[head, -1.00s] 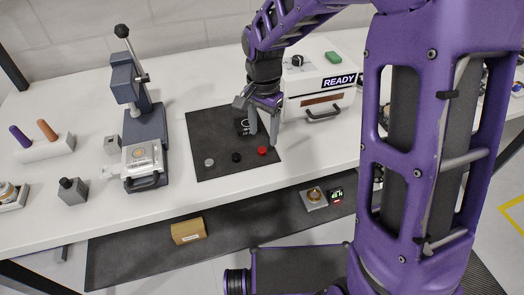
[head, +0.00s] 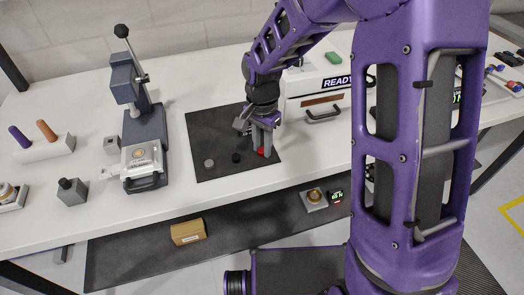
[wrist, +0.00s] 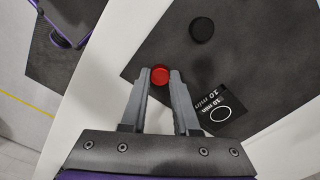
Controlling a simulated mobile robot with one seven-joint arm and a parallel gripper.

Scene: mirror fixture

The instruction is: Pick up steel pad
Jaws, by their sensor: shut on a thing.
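A small grey disc, which looks like the steel pad (head: 209,163), lies on the black mat (head: 205,130) at its front left in the head view. It is outside the wrist view. My gripper (head: 262,153) is at the right side of the mat, pointing down. Its fingers are shut on a red pad (wrist: 160,75), which shows between the fingertips in the wrist view. The red pad is at mat level or close to it. A black pad (head: 236,157) lies between the grey disc and my gripper; it also shows in the wrist view (wrist: 202,30).
A dark card marked "10 min" (wrist: 218,109) lies on the mat beside my fingers. A lever press (head: 142,120) stands left of the mat. A white box marked READY (head: 318,88) stands behind right. The white table's front strip is clear.

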